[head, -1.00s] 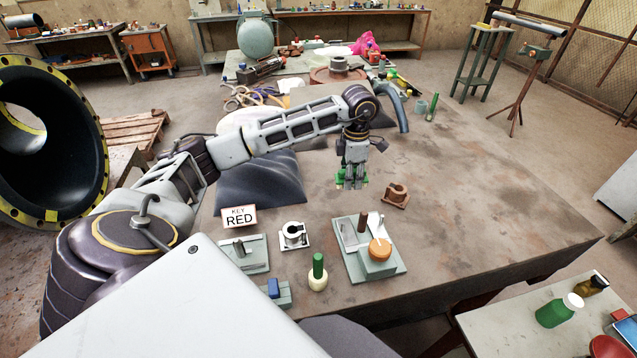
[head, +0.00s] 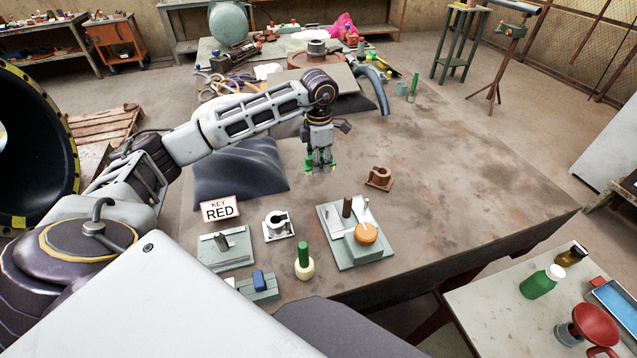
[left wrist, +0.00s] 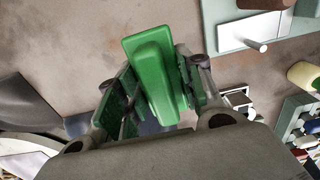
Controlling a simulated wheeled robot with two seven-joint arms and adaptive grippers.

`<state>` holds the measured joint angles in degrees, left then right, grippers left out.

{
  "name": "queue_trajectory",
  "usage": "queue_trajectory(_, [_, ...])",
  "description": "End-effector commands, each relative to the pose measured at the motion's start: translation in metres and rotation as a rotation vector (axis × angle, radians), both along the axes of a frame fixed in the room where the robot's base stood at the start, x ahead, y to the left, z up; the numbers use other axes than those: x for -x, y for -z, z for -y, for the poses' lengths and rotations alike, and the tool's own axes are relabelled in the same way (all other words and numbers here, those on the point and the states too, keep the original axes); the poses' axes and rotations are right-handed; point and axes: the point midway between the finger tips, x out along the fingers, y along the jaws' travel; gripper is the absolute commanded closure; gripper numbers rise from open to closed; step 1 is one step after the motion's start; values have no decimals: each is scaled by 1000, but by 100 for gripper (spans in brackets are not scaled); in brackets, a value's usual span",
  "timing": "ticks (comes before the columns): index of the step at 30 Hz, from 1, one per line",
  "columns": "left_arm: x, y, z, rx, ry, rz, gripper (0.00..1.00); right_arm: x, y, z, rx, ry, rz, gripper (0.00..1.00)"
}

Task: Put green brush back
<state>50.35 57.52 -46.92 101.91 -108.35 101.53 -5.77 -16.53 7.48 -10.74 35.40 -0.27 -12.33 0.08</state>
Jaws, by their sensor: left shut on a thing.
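My left gripper (head: 320,165) hangs pointing down above the middle of the table, left of the rusty clamp. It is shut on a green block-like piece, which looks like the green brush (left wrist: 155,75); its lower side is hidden. In the left wrist view the green piece fills the space between the two fingers, and bare table shows beyond it. My right gripper is not in view.
The rusty clamp (head: 379,178) sits right of my gripper. A dark cushion (head: 240,172) lies left. Table right is clear.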

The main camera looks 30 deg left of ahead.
Motion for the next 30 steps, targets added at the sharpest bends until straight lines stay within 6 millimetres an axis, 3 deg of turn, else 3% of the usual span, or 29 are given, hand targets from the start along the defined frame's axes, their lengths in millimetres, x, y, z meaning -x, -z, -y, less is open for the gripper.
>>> queue_trajectory(9, [1,39,0,1,0,-2,89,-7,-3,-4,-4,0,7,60])
queue_trajectory(23, [0,46,0,0,0,-1,89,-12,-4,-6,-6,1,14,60])
queue_trajectory(30, [1,68,0,1,0,-3,89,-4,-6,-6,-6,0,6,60])
